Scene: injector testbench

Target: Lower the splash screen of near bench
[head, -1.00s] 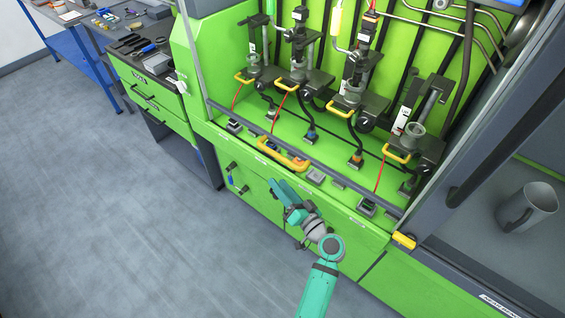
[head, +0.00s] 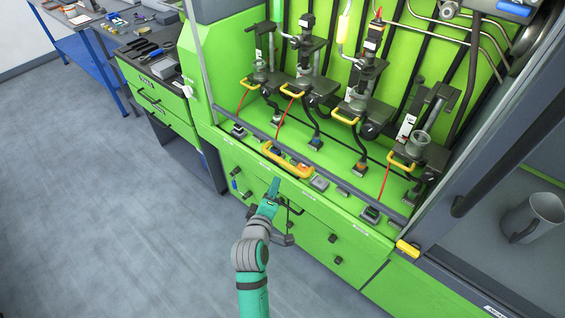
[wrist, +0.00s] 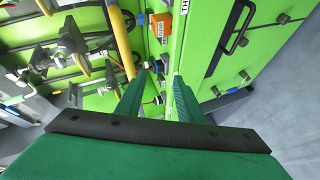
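The near bench is the green test cabinet (head: 330,215) with injector stations inside. A grey bar (head: 350,196) runs along its front lower edge, with a curved yellow handle (head: 287,161) near its middle. The handle also shows in the wrist view as a yellow tube (wrist: 122,38) left of the fingers. I cannot make out a clear pane or tell the screen's height. My gripper (head: 275,184) is just below and in front of the handle in the head view. In the wrist view its fingers (wrist: 160,80) are apart, with nothing between them.
Green drawers with black pulls (head: 335,260) lie below the bar, close to my gripper. A smaller yellow grip (head: 407,248) is at the right end. A grey mug (head: 533,218) stands in the right bay. A tool cart (head: 150,85) stands left. Floor at left is clear.

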